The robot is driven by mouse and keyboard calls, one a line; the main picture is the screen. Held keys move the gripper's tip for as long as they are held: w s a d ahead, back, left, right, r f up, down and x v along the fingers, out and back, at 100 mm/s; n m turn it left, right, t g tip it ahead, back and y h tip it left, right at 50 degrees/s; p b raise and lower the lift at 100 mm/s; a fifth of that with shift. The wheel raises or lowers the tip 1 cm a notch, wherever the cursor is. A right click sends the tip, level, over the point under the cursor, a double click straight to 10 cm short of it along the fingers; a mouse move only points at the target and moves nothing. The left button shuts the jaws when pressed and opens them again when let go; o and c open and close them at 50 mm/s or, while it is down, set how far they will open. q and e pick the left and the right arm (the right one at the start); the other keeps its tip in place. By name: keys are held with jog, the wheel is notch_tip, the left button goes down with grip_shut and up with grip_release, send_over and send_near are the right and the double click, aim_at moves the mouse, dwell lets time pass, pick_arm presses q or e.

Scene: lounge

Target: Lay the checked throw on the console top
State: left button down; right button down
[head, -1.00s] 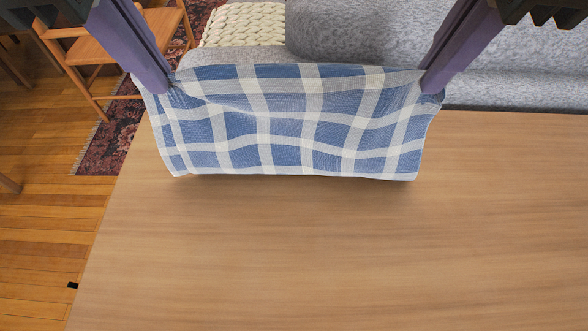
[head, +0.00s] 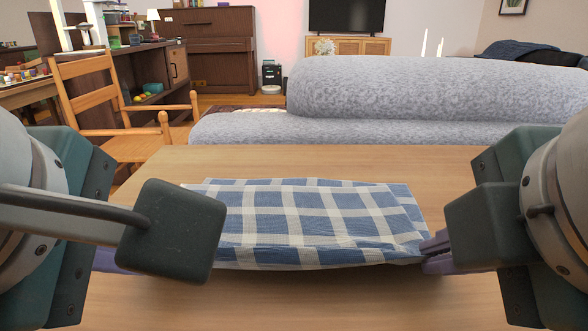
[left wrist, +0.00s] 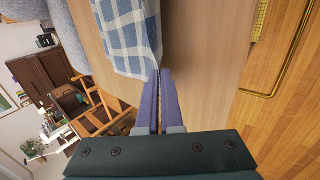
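The blue-and-white checked throw (head: 310,215) is spread over the wooden console top (head: 390,300), with its far part lying on the wood. Its near edge appears slightly raised, with shadow under it. My right gripper (head: 437,254) is shut on the near right corner. My left gripper's fingertips are mostly hidden behind my wrist in the head view. In the left wrist view, the left gripper (left wrist: 157,78) is shut on a corner of the throw (left wrist: 130,35), beside bare console top (left wrist: 205,50).
A grey sofa (head: 430,90) stands directly behind the console. A wooden armchair (head: 95,95) is at the far left, with a dark cabinet (head: 165,70) behind it. Bare wood lies to the right of the throw and in front of it.

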pick_arm(q)
jog(key=shift+s+f, duration=0.2)
jog(key=shift+f, duration=0.05)
pick_arm(e)
jog(key=shift+s+f, duration=0.2)
jog(key=shift+f, duration=0.05)
pick_arm(q)
jog(key=shift+w, duration=0.15)
pick_arm(e)
jog(key=shift+w, duration=0.1)
